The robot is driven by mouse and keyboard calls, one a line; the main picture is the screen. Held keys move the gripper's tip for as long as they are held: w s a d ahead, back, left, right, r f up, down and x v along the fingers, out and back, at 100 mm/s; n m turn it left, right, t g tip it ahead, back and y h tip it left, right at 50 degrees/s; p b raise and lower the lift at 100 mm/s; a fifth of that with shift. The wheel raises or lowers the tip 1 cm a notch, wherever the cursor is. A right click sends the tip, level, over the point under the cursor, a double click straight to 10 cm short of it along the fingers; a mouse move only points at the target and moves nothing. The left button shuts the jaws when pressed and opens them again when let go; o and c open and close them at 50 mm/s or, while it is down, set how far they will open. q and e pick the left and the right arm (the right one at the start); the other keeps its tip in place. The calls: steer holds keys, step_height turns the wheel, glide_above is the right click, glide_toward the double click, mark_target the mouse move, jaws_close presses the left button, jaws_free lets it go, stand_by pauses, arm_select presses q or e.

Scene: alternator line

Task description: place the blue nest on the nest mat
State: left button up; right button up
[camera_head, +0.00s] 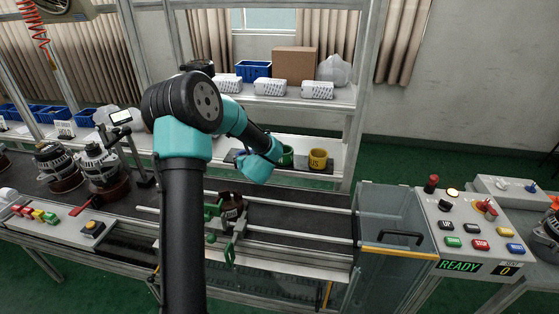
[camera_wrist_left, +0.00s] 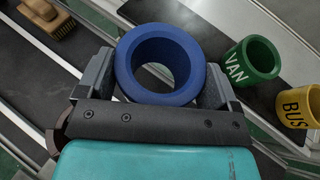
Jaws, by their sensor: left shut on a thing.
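The blue nest (camera_wrist_left: 127,63) is a thick round ring, seen from above in the left wrist view. My left gripper (camera_wrist_left: 160,78) is shut on it, with a finger on each side. In the head view my arm and wrist hide most of the gripper and the nest. The nest mat (camera_head: 301,166) is a dark strip on the lower shelf; it also shows in the left wrist view (camera_wrist_left: 262,106), to the right of the held nest. Whether the blue nest touches the mat, I cannot tell. My right gripper is not in view.
A green nest marked VAN (camera_wrist_left: 250,62) and a yellow nest marked BUS (camera_head: 318,159) stand on the mat. The conveyor (camera_head: 300,218) runs in front of the shelf. A higher shelf (camera_head: 290,98) with boxes is above.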

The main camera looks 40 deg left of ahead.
arm_select(q)
steer(key=w+a, duration=0.3)
steer(key=a, duration=0.1)
steer(key=w+a+f, duration=0.1)
steer(key=w+a, duration=0.6)
steer(key=a, duration=0.1)
steer(key=shift+w+f, duration=0.2)
steer(key=shift+w, duration=0.2)
steer(key=shift+f, duration=1.8)
steer(key=shift+d+f, duration=0.1)
steer(key=o, duration=0.9)
